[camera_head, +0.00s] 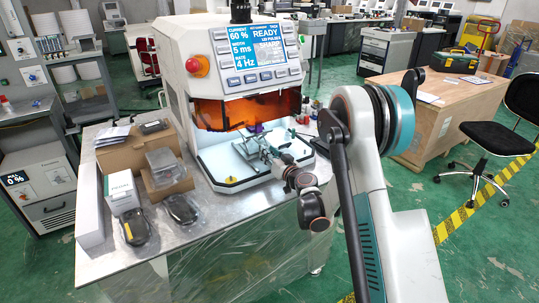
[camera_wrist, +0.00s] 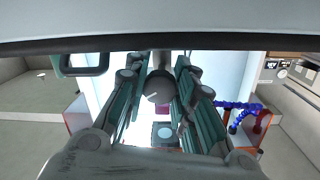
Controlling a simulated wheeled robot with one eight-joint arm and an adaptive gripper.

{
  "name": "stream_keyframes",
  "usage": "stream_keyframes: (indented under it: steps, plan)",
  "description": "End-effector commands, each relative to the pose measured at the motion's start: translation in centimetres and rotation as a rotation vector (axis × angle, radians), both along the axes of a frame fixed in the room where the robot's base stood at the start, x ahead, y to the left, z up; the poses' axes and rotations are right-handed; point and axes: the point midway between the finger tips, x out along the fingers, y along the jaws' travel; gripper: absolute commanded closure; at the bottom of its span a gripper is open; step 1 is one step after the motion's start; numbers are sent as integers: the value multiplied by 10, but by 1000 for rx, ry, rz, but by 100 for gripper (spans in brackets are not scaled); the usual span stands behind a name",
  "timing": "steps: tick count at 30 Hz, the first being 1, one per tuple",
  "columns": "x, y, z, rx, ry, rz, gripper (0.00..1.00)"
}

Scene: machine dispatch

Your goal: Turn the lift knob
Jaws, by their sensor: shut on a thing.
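The machine is a white cabinet (camera_head: 183,100) with a blue display reading READY and an amber shield above a bright open work chamber. My gripper (camera_head: 266,148) reaches into this chamber from the right. In the wrist view my gripper (camera_wrist: 160,76) has its green fingers on both sides of a dark round knob (camera_wrist: 158,88), which has a white pointer line. The fingers are shut on the knob and hide its sides. I cannot make out the knob in the head view.
Cardboard boxes (camera_head: 121,154), clear packs and a dark handheld device (camera_head: 134,227) stand on the metal bench left of the machine. Blue segmented hose (camera_wrist: 238,106) shows right of my fingers. A wooden crate (camera_head: 455,118) and black chair (camera_head: 492,140) stand to the right.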

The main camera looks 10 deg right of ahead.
Motion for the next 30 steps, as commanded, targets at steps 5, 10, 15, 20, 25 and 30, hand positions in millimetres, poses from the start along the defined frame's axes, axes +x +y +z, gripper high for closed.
stream_keyframes:
  steps: [5,10,15,20,25,30]
  plan:
    - [0,1,-1,-2,1,4,100]
    - [0,1,-1,-2,0,2,66]
    - [0,1,0,-1,0,1,66]
    - [-9,-2,0,-1,0,0,66]
    - [-35,-10,3,0,0,-1,66]
    - [-59,-16,4,-1,0,1,66]
